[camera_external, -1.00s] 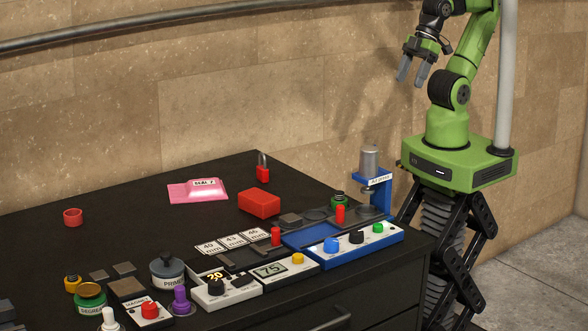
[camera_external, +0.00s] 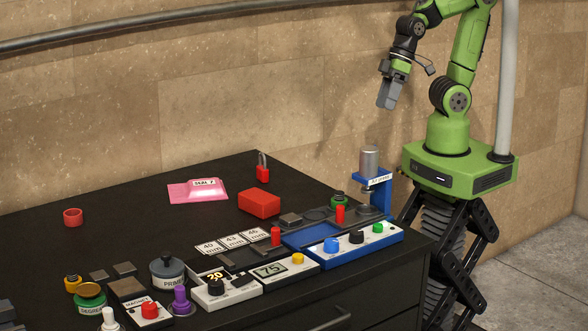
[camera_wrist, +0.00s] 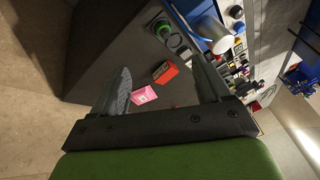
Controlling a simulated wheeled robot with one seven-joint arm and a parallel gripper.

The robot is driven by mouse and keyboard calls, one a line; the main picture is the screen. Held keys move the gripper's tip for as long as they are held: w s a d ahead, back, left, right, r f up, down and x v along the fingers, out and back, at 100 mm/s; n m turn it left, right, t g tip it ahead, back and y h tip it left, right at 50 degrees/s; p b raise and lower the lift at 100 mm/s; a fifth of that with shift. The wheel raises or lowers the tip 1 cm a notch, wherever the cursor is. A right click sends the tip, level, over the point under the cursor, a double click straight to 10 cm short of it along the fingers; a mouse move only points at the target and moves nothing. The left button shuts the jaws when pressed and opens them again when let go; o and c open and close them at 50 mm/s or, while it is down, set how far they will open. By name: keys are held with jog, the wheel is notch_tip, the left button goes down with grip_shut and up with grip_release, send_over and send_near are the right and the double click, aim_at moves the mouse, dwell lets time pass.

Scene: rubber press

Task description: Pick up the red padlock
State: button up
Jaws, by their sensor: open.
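The red padlock (camera_external: 262,173) stands upright near the back corner of the black table, with its grey shackle on top, close to the wall. I cannot make it out in the wrist view. My gripper (camera_external: 386,98) hangs in the air, up and to the right of the padlock, well apart from it and above the table. In the wrist view my gripper (camera_wrist: 165,95) shows its two fingers spread apart with nothing between them.
A red block (camera_external: 259,203) lies in front of the padlock, and a pink bag (camera_external: 197,192) lies to its left. A blue press (camera_external: 376,190) stands at the right edge. Control boxes and pots fill the front. The back left tabletop is mostly clear.

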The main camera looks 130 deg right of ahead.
jog(key=w+d+f+m+y+b, duration=0.2)
jog(key=w+d+f+m, duration=0.35)
jog(key=f+m, duration=0.3)
jog(key=m+t+h+b, duration=0.4)
jog(key=m+t, duration=0.4)
jog(key=m, duration=1.5)
send_near(263, 167)
jog(key=x, duration=1)
jog(key=shift+f+b, duration=0.15)
jog(key=shift+b, duration=0.25)
jog(key=shift+w+f, duration=0.1)
jog(key=shift+w, duration=0.05)
